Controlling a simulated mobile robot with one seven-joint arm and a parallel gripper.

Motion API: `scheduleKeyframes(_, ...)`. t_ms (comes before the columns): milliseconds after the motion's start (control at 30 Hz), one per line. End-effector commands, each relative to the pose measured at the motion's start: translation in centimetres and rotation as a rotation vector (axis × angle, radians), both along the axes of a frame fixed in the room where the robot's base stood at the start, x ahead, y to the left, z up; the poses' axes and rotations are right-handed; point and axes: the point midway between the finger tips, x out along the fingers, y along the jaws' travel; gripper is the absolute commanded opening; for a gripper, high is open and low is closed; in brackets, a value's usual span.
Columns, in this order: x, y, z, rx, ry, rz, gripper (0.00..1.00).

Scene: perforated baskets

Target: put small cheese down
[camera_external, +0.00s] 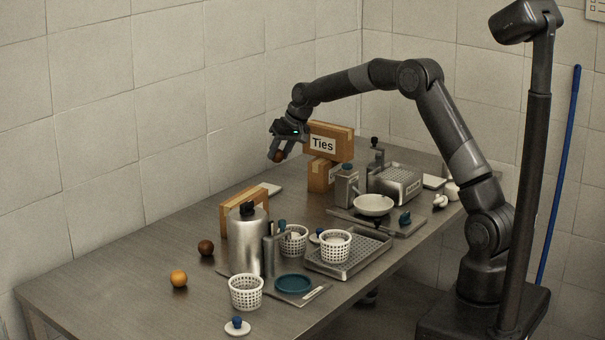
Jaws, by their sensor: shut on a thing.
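My gripper (278,157) is at the end of the outstretched arm, above the far left part of the table. It points down and is shut on a small brown thing (279,155), perhaps the small cheese. Only part of this thing shows between the fingers, so I cannot make out its full shape. It is held in the air, left of the "Ties" box. Nothing else in view can be clearly told as a small cheese.
A "Ties" box (334,143) stands beside my gripper. White perforated baskets (246,302), a silver canister (247,252) and a metal tray (363,257) crowd the middle. An orange ball (179,279) and a brown ball (206,248) lie left. The table's (120,275) left side is mostly clear.

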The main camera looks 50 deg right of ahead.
Motion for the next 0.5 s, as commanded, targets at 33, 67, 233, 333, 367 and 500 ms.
scheduleKeyframes(33,-1.1,-1.3,0.4,-0.001,-0.001,-0.005,0.11)
scheduleKeyframes(67,-1.6,-1.9,0.5,0.000,0.000,-0.005,0.11)
scheduleKeyframes(233,-3.6,-3.5,0.6,0.000,0.000,0.000,0.11)
scheduleKeyframes(333,-3.2,-2.5,-0.3,0.001,0.001,0.005,0.11)
scheduleKeyframes(367,-2.9,-2.0,-0.7,0.001,0.002,0.005,0.11)
scheduleKeyframes(500,-1.1,0.8,-2.6,0.000,0.001,0.006,0.11)
